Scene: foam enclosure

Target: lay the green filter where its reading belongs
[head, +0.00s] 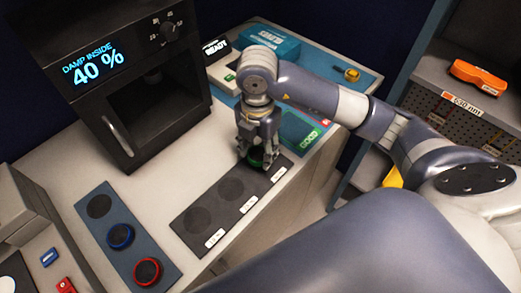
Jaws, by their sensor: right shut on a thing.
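The green filter (256,162) is a small dark disc with a green rim, partly hidden under my right gripper (257,150). My right gripper points down and is shut on it, at the far spot of a dark strip (187,225). I cannot tell whether the filter touches the strip. The strip has round spots with small white labels, too small to read; the near and middle spots are empty. The dark cabinet's display (93,68) reads "DAMP INSIDE 40 %". My left gripper is not in view.
A blue-grey tray (117,261) holds a blue-rimmed filter (120,236) and a red-rimmed filter (147,271); its far spot is empty. A teal box (270,42) and a "READY" sign (216,47) stand behind. Shelves with an orange case (479,76) are at right.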

